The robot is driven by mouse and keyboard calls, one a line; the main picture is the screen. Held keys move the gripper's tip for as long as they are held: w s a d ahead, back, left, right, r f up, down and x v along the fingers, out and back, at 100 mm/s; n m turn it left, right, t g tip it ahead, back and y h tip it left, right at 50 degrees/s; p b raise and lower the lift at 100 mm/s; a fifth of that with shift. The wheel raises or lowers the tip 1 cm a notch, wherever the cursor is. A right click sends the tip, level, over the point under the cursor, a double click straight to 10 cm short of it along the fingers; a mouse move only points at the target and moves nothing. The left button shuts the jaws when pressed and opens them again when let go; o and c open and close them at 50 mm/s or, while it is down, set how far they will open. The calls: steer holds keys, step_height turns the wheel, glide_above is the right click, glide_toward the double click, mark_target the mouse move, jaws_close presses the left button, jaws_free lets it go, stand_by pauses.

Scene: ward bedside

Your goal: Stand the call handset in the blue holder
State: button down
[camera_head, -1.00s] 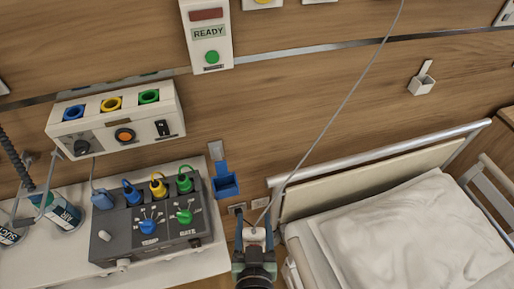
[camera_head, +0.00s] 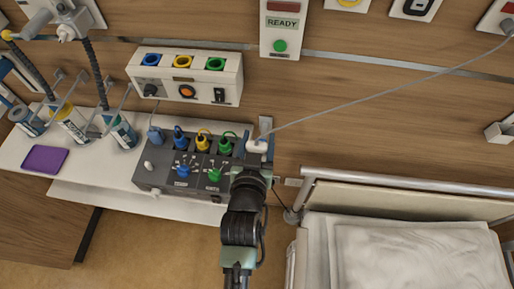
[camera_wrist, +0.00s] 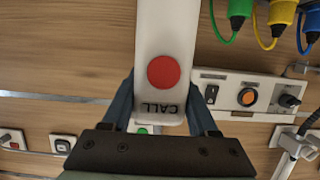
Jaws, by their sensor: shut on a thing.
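The white call handset (camera_head: 257,147) is held in my gripper (camera_head: 256,158), near the wall to the right of the grey socket unit. In the wrist view the handset (camera_wrist: 163,30) shows its red button and CALL lettering upside down, between the two blue fingers of my gripper (camera_wrist: 160,108). A grey cord runs from it to the upper right.
The grey unit (camera_head: 160,180) with blue, yellow and green plugs stands close on the left. A wall panel (camera_head: 205,92) with coloured sockets is above it. A purple tray (camera_head: 44,160) lies far left.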

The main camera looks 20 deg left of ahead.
steer(key=shift+b+x, duration=1.6)
steer(key=shift+x, duration=1.35)
steer(key=shift+f+b, duration=1.3)
steer(key=shift+f, duration=0.55)
stand_by(0.6)
steer(key=shift+f, duration=0.35)
steer(key=shift+f+b, duration=0.65)
steer(key=shift+b, duration=0.1)
stand_by(0.7)
steer(key=shift+c, duration=0.4)
jaws_free()
steer(key=shift+s, duration=0.1)
